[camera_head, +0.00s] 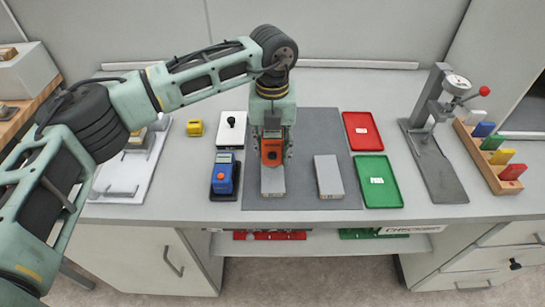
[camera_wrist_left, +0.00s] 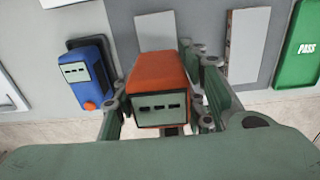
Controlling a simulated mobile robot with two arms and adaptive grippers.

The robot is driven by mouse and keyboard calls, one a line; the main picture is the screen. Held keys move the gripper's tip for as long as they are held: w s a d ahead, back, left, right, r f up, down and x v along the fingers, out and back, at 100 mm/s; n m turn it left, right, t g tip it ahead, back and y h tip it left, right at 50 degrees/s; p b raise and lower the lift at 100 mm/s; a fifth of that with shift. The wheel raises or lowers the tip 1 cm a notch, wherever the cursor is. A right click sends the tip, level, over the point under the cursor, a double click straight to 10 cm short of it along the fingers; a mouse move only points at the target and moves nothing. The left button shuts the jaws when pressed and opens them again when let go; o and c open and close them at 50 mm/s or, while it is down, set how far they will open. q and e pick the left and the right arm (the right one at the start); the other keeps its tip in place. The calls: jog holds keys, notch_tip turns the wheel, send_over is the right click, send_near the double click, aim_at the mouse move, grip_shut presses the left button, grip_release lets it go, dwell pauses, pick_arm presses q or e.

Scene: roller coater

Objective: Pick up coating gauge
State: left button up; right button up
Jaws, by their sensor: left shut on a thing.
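The coating gauge (camera_head: 271,152) is orange with a pale display. It sits between the fingers of my left gripper (camera_head: 272,158), which is shut on it. In the left wrist view the gauge (camera_wrist_left: 160,90) shows its display face, with a finger of the left gripper (camera_wrist_left: 163,103) on each side. The gauge is over the upper end of a grey panel (camera_head: 272,183) on the dark mat (camera_head: 305,197). I cannot tell whether it touches the panel. My right gripper is not in view.
A blue gauge (camera_head: 223,175) stands in a dark holder to the left. A second grey panel (camera_head: 328,176) lies to the right. Red (camera_head: 362,131) and green (camera_head: 377,182) trays lie beside the mat, and a dial stand (camera_head: 435,160) is further right.

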aim_at(272, 157)
pick_arm(q)
jog(key=s+d+r+b, duration=0.3)
jog(key=s+d+r, duration=0.3)
jog(key=d, duration=0.4)
jog(key=shift+r, duration=0.55)
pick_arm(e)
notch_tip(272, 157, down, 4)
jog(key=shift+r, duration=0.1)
pick_arm(q)
jog(key=shift+w+a+f+b, duration=0.9)
jog(key=shift+a+f+b, duration=0.5)
jog(key=shift+a+f, duration=0.2)
jog(key=shift+w+a+f+b, duration=0.95)
jog(key=shift+a+f+b, duration=0.4)
jog(key=shift+a+f, duration=0.3)
jog(key=shift+w+a+f+b, duration=0.9)
jog(key=shift+a+f+b, duration=0.55)
jog(key=shift+f, duration=0.25)
jog(key=shift+w+a+f, duration=0.2)
jog(key=shift+a+f, duration=0.1)
jog(key=shift+a, duration=0.1)
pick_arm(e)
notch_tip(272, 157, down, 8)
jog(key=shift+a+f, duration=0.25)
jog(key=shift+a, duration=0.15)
